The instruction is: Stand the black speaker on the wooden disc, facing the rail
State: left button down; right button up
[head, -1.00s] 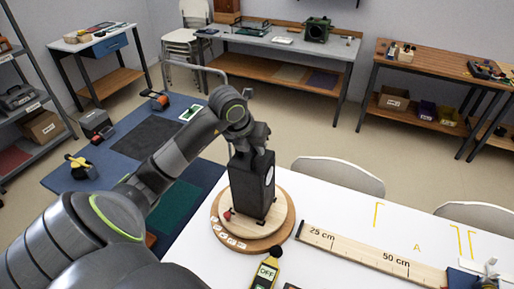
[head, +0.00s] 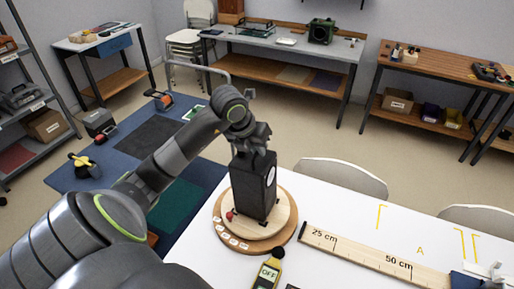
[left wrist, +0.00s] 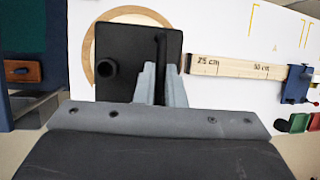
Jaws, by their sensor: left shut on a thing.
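The black speaker (head: 246,190) is upright over the wooden disc (head: 286,212) on the white table. A white oval label shows on its right-hand side in the head view. Its base looks at or very near the disc; I cannot tell whether it bears its weight. My left gripper (head: 252,142) is shut on the speaker at its top. In the left wrist view the fingers (left wrist: 160,82) close on a raised ridge of the dark speaker (left wrist: 125,40), beside a round fitting. The wooden rail (head: 365,254), marked 25 cm and 50 cm, lies right of the disc. My right gripper is not in view.
A darker round base (head: 222,236) with white tags and a small red knob (head: 229,215) lies under the disc. A yellow meter (head: 268,272) reading OFF is close in front. A blue block (head: 464,281) is by the rail's right end. Chairs stand behind the table.

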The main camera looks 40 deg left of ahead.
pick_arm(q)
jog(key=shift+r, duration=0.1)
jog(key=c, duration=1.4)
grip_release()
jog(key=shift+d, duration=0.1)
jog(key=shift+c, duration=0.2)
jog(key=shift+s, duration=0.1)
jog(key=b+v, duration=0.3)
jog(key=v, duration=1.4)
jog(key=shift+r+b, duration=0.2)
jog(key=shift+b, duration=0.1)
